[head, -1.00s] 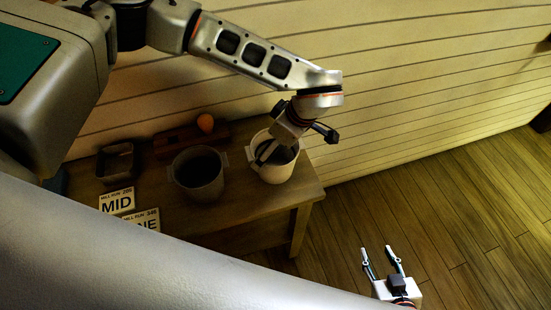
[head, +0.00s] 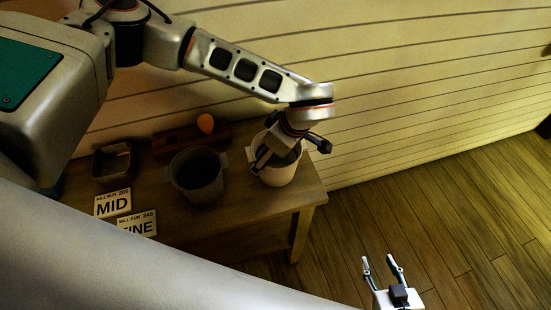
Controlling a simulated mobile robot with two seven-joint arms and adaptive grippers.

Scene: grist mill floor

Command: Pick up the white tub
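The white tub (head: 279,177), pale with side handles, stands upright near the right end of the wooden bench (head: 262,213). My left gripper (head: 265,158) points down at the tub's mouth, with a finger reaching inside the rim. Its other finger and any contact with the tub wall are not clear, so I cannot tell whether it is open or shut. My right gripper (head: 382,263) is at the bottom right, over the floor and away from the bench. Its two fingers are apart with nothing between them.
A dark grey tub (head: 198,182) stands close left of the white tub. Behind is a wooden block (head: 178,140) with an orange ball (head: 206,123). A small open square box (head: 112,164) and MID (head: 113,203) and partly hidden "INE" (head: 138,224) cards lie left. Floor at right is clear.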

